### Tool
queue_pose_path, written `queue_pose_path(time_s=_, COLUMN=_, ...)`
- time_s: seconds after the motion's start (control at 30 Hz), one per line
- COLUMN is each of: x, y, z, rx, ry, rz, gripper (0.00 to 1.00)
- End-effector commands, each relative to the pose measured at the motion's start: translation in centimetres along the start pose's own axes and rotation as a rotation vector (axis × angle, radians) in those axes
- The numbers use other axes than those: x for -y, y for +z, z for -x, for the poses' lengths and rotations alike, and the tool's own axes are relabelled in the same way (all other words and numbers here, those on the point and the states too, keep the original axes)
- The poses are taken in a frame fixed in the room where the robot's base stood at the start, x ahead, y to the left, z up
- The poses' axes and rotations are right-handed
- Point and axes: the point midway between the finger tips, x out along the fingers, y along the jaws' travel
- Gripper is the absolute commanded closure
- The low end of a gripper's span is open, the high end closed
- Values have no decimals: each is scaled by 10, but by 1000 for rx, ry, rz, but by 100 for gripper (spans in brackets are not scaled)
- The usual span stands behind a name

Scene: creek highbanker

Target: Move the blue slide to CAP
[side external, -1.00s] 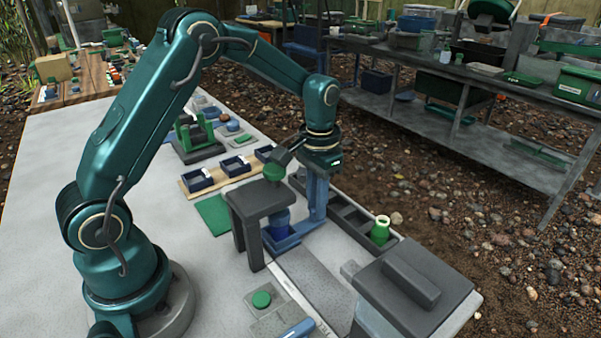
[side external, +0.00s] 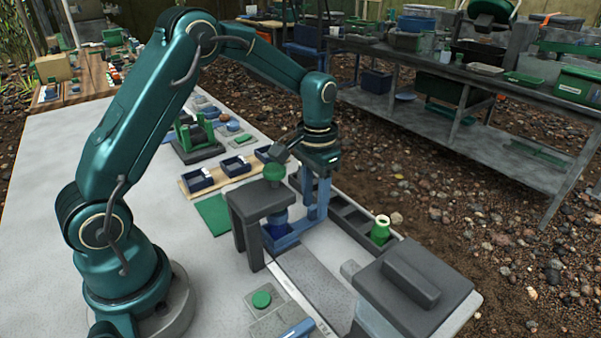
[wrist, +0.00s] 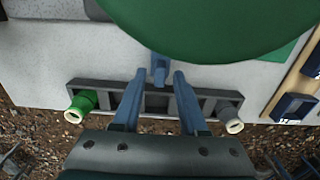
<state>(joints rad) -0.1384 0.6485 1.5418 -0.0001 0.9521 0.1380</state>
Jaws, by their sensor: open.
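The blue slide (side external: 284,239) sits low under a dark grey stand (side external: 262,200), at the far end of a track on the white table. Its tab (wrist: 160,68) shows in the wrist view, below the edge of a large green disc. My gripper (side external: 315,216) is open, with its two blue fingers down beside the slide. In the wrist view my gripper (wrist: 159,76) has one finger on each side of the tab, with gaps showing. I cannot make out a CAP mark; lettering at the track's near end (side external: 322,328) is only partly visible.
A dark slotted rack (side external: 350,218) holding a green bottle (side external: 380,230) stands just right of my fingers. A grey block (side external: 415,285) stands at the near right. Small blue trays (side external: 236,165) lie behind.

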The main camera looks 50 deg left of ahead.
Motion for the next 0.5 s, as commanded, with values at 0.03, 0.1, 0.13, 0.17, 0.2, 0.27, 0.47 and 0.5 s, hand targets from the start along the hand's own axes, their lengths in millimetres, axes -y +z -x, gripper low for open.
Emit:
queue_pose_path(time_s=0.03, x=0, y=-1, z=4, rx=-4, ry=-1, rz=0, gripper=57)
queue_pose_path(time_s=0.1, x=0, y=-1, z=11, rx=-4, ry=-1, rz=0, gripper=57)
queue_pose_path(time_s=0.13, x=0, y=-1, z=14, rx=-5, ry=-1, rz=0, gripper=57)
queue_pose_path(time_s=0.17, x=0, y=-1, z=17, rx=-5, ry=-1, rz=0, gripper=57)
queue_pose_path(time_s=0.2, x=0, y=-1, z=21, rx=-5, ry=-1, rz=0, gripper=57)
queue_pose_path(time_s=0.27, x=0, y=-1, z=26, rx=-4, ry=-1, rz=0, gripper=57)
queue_pose_path(time_s=0.47, x=0, y=-1, z=46, rx=-5, ry=-1, rz=0, gripper=57)
queue_pose_path(time_s=0.5, x=0, y=-1, z=49, rx=-4, ry=0, rz=0, gripper=57)
